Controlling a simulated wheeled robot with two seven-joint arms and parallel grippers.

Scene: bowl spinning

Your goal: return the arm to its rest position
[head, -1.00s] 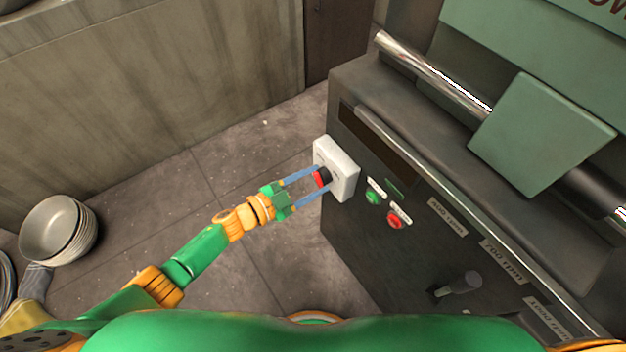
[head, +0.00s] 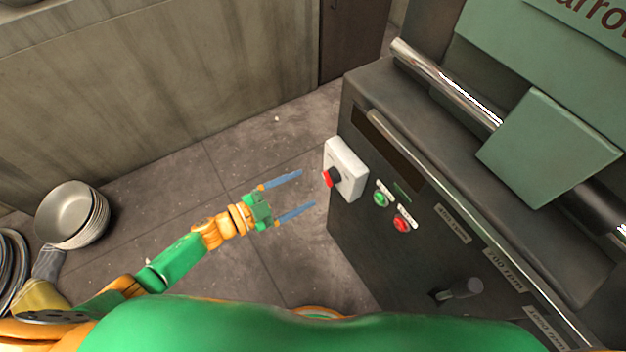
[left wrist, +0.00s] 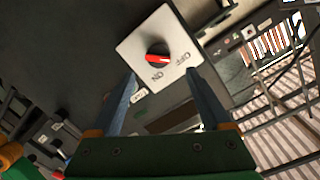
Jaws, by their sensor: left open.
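My left gripper (head: 308,189) is open and empty, its two blue fingers spread apart in the air over the floor. It is a short way left of the white switch box (head: 349,165) on the machine's side, and not touching it. The switch box has a dark rotary knob with a red face (head: 331,178). The left wrist view shows the knob (left wrist: 157,57) beyond and between the fingers (left wrist: 160,92), with ON and OFF printed around it. My left arm reaches in from the lower left. My right gripper is not in view.
The dark machine (head: 400,230) fills the right side, with a green button (head: 380,199), a red button (head: 401,224) and a lever (head: 462,288). A stack of bowls (head: 68,212) stands at the left, with plates (head: 12,262) nearby. The floor (head: 170,190) between is clear.

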